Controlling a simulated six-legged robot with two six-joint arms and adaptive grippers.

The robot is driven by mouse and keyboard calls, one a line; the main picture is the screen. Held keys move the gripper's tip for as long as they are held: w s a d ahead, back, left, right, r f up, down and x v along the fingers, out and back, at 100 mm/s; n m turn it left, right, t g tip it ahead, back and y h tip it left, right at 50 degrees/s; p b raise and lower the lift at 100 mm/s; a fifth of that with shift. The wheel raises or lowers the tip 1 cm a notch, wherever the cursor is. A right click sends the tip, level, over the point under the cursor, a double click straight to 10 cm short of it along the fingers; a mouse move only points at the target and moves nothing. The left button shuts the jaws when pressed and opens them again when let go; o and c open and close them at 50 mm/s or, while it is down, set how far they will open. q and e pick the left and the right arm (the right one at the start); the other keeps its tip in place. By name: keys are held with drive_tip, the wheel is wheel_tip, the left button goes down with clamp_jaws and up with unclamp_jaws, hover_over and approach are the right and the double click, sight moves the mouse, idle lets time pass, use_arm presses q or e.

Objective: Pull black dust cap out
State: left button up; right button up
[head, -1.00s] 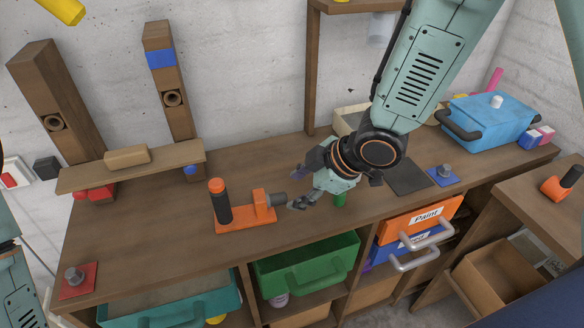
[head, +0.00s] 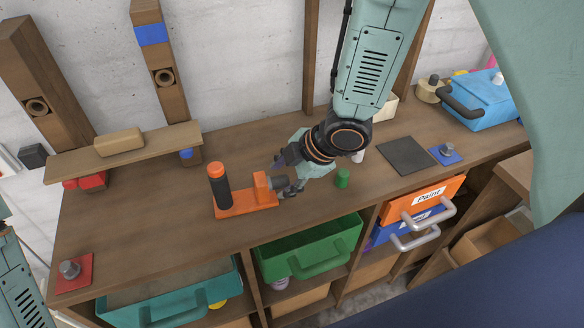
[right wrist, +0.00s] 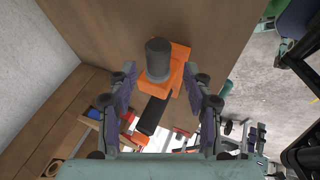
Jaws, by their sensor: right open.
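The black dust cap (head: 278,183), a dark grey cylinder, sticks out sideways from the upright block of an orange fixture (head: 240,207) on the workbench. The fixture also carries a black post with an orange top. My right gripper (head: 285,175) is open at the cap, coming from the right. In the right wrist view the cap (right wrist: 158,57) lies centred between the two spread fingers (right wrist: 158,80), near their tips, with a gap on each side. I cannot tell how far the fingers reach along it. My left gripper is out of view.
A green cylinder (head: 342,178) stands on the bench below my right wrist. A dark mat (head: 407,156) and a blue plate with a grey knob (head: 446,154) lie farther right. A red plate with a knob (head: 72,270) is at front left. Bare benchtop surrounds the fixture.

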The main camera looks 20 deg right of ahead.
drive_tip(key=shift+w+a+f, duration=0.1)
drive_tip(key=shift+w+f, duration=0.2)
drive_tip(key=shift+f, duration=0.2)
drive_tip(key=shift+w+f, duration=0.2)
drive_tip(key=shift+f, duration=0.2)
drive_tip(key=shift+r, duration=0.1)
drive_tip(key=shift+s+a, duration=0.1)
drive_tip(key=shift+a, duration=0.05)
drive_tip(key=shift+c, duration=0.7)
drive_tip(key=shift+d, duration=0.25)
drive_tip(key=c, duration=0.6)
drive_tip(key=shift+a, duration=0.2)
clamp_jaws()
unclamp_jaws()
drive_tip(key=shift+d, duration=0.15)
clamp_jaws()
